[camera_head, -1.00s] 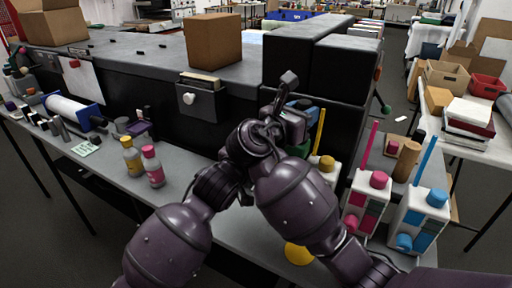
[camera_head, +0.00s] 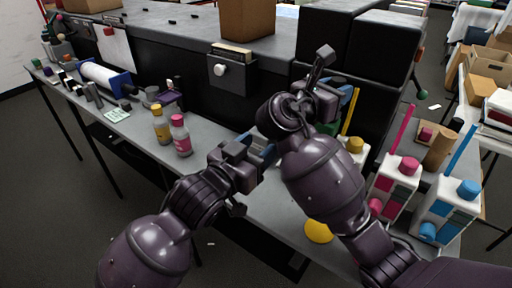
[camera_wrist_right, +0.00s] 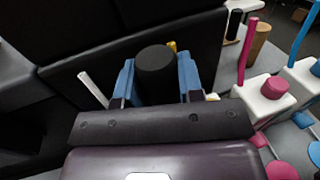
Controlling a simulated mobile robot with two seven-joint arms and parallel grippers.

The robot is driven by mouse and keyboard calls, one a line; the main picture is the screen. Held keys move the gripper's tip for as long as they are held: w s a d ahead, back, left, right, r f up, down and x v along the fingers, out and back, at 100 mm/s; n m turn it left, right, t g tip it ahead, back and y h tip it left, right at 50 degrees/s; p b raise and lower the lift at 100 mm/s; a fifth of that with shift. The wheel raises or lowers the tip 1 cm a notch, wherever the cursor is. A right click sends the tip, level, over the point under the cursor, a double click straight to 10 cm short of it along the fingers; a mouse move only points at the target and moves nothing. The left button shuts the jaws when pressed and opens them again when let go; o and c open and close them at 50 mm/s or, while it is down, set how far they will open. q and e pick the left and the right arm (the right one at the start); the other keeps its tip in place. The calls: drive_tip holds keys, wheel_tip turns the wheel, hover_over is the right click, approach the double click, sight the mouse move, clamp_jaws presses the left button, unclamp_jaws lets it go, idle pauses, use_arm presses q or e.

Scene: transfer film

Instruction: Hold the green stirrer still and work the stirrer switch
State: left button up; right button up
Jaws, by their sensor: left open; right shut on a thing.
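My right gripper (camera_head: 334,92) reaches over the bench. In the right wrist view its blue fingers (camera_wrist_right: 157,82) are shut on an upright black cylinder (camera_wrist_right: 155,70). In the head view a patch of green (camera_head: 327,128) shows just under this gripper, so the cylinder looks like the top of the green stirrer; the rest is hidden by my right arm. No switch can be made out. My left gripper (camera_head: 262,157) is open and empty above the bench, left of the right forearm, its blue fingers pointing right.
Stirrers with yellow (camera_head: 355,145), pink (camera_head: 408,166) and blue (camera_head: 468,188) knobs stand to the right, with tall rods. Yellow-capped (camera_head: 161,124) and pink-capped (camera_head: 180,135) bottles stand on the left. Large black boxes (camera_head: 385,60) stand behind. The bench front (camera_head: 275,200) has free room.

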idle(0.3)
drive_tip(key=o, duration=1.1)
